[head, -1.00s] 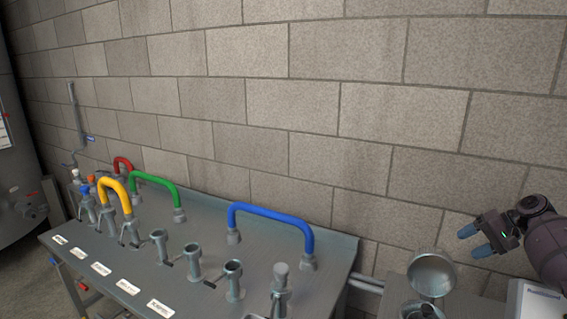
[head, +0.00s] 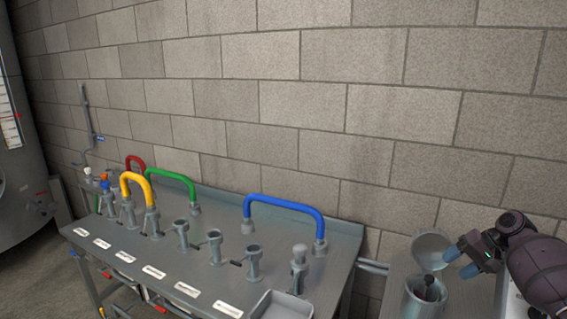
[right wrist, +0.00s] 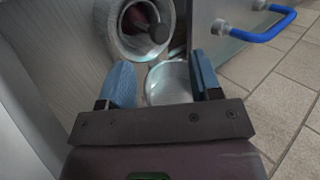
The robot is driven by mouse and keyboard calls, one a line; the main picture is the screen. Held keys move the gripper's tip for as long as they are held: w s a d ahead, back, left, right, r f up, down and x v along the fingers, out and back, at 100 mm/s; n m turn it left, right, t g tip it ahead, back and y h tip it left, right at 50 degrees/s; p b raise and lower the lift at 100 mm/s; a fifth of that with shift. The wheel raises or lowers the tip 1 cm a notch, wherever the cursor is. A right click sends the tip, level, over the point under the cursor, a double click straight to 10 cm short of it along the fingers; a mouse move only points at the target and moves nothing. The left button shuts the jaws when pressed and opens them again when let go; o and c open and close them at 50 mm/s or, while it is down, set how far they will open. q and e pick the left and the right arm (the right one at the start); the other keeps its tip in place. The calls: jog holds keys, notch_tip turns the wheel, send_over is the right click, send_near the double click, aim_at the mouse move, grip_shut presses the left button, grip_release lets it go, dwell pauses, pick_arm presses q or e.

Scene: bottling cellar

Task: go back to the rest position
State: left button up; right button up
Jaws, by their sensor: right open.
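My right gripper (head: 462,261) is at the right of the head view, open with blue fingertips. It is beside a round, tilted metal lid or bowl (head: 430,249). In the right wrist view the two blue fingers (right wrist: 162,68) stand apart. The round piece (right wrist: 170,84) shows between and beyond them; I cannot tell whether they touch it. My left gripper is not in view.
A metal pot (head: 413,297) with a dark-handled thing inside stands below the right gripper. A steel bench (head: 215,265) carries pipe stubs and blue (head: 285,203), green (head: 172,178), yellow (head: 133,178) and red hoses. A block wall (head: 300,90) stands behind.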

jog(key=s+a+f+n+g+h, duration=0.2)
jog(key=s+a+f+n+h, duration=0.2)
jog(key=s+a+f, duration=1.1)
jog(key=s+a+r+n+t+h, duration=0.1)
jog(key=s+a+r, duration=0.15)
jog(key=s, duration=0.55)
jog(key=s+a+r+t+h, duration=0.1)
jog(key=s+a+r+h, duration=0.15)
jog(key=s, duration=0.55)
jog(key=s+a+r+n+t, duration=0.1)
jog(key=s+a+r, duration=0.1)
jog(key=s+a, duration=0.35)
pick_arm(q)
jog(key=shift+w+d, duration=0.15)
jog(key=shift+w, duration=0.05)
pick_arm(e)
jog(key=w+d+f+t, duration=0.2)
jog(key=w+f+t, duration=0.4)
jog(key=f, duration=0.5)
jog(key=shift+n+t, duration=0.3)
jog(key=shift+t, duration=0.5)
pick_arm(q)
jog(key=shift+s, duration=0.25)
pick_arm(e)
jog(key=shift+y, duration=0.25)
